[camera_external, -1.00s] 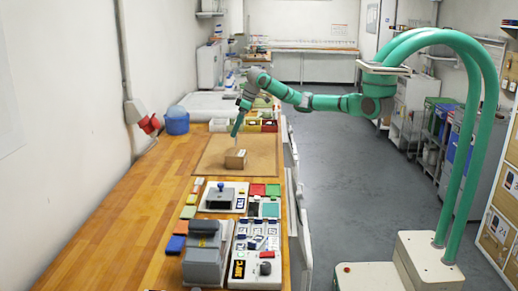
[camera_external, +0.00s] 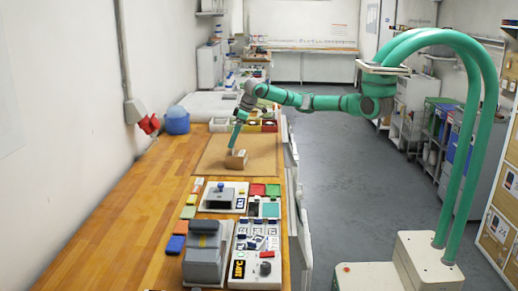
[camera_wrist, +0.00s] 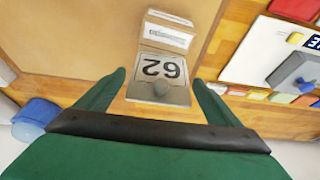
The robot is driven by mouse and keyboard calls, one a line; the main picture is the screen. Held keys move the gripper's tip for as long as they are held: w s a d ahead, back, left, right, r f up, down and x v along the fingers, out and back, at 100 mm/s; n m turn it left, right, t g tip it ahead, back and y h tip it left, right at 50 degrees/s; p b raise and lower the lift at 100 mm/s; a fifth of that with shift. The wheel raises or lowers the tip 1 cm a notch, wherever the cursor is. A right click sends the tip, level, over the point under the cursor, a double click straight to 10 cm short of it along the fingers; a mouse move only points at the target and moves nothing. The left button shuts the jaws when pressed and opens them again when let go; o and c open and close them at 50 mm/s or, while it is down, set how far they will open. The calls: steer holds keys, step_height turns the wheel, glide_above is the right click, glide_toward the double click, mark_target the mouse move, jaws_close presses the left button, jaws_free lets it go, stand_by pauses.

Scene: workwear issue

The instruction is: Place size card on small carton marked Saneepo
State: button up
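The size card (camera_wrist: 158,70) is pale, with a large "62" and a grey knob, and shows between my fingers in the wrist view. It appears to lie on the near part of the small brown carton (camera_wrist: 166,48), whose white printed label shows beyond it. Full contact between them cannot be told. My gripper (camera_wrist: 159,77) is open, with a finger on each side of the card and small gaps at its edges. In the external view my gripper (camera_external: 232,148) points down at the carton (camera_external: 237,162) on the tan mat; the card is too small to make out there.
The tan mat (camera_external: 262,167) is otherwise clear around the carton. Trays, cards and a grey device (camera_external: 204,262) fill the near right of the wooden table (camera_external: 120,240). A blue tub (camera_external: 177,122) stands at the left wall, and small bins (camera_external: 252,126) behind the mat.

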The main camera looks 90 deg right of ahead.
steer(key=shift+r, duration=0.1)
steer(key=v, duration=1.2)
steer(key=shift+r, duration=0.1)
